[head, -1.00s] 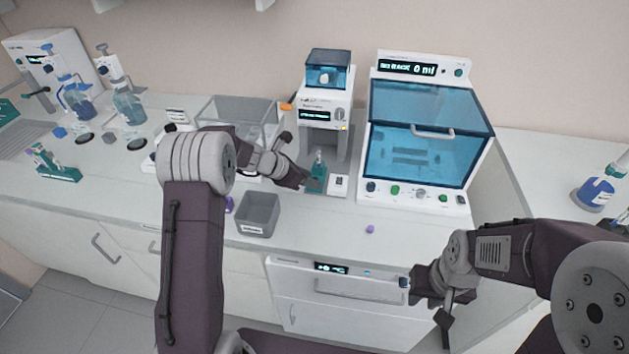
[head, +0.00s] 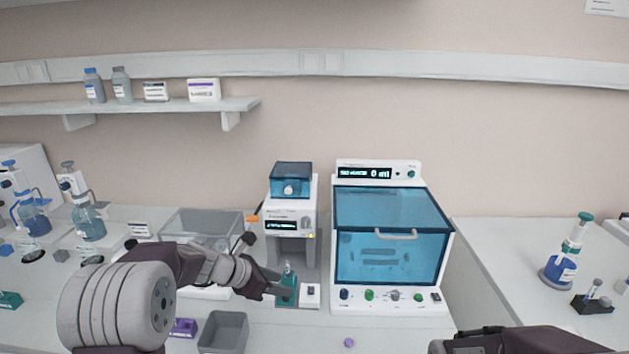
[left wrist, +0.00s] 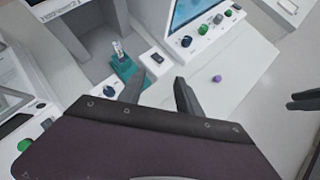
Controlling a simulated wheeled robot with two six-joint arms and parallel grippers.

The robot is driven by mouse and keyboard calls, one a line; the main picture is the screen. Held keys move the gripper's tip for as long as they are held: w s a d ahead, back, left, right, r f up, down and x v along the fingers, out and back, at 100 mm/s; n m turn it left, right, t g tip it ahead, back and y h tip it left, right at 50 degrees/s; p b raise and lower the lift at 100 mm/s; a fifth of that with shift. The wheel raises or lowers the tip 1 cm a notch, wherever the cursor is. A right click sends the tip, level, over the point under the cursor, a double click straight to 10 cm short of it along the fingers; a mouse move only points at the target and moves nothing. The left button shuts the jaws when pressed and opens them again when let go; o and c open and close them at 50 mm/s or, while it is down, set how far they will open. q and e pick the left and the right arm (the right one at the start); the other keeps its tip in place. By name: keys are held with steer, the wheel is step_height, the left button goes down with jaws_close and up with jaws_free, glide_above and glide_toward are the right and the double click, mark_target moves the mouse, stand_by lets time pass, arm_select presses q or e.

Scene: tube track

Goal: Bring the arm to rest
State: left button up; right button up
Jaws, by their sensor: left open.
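My left gripper (head: 272,284) is in front of the small white device with a blue lid, beside a teal tube holder (head: 288,287). In the left wrist view its two dark fingers (left wrist: 163,92) stand apart with nothing between them. The teal holder (left wrist: 124,68) with a clear tube in it stands just beyond the left finger; whether they touch I cannot tell. My right arm shows only as a dark link at the bottom right of the head view; its gripper is out of frame there. A dark fingertip-like shape shows at the right edge of the left wrist view.
The white device (head: 291,215) and a larger cabinet with a closed blue window (head: 390,240) stand behind. A grey bin (head: 223,332), a purple cap (head: 349,342) and a clear box (head: 201,235) are on the counter. Bottles stand at far left and right.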

arm_select(q)
steer(key=s+f+m+g+y, duration=0.2)
steer(key=s+f+m, duration=0.1)
steer(key=s+m, duration=0.55)
steer(key=s+f+m+g+y, duration=0.25)
steer(key=s+m, duration=0.25)
steer(key=s, duration=0.7)
steer(key=s+a+f+m+y, duration=0.2)
steer(key=s+a+f+m, duration=0.2)
steer(key=m, duration=0.8)
steer(key=shift+s+a, duration=0.55)
steer(key=shift+s, duration=0.15)
steer(key=shift+s+g, duration=0.15)
steer(key=shift+g, duration=0.1)
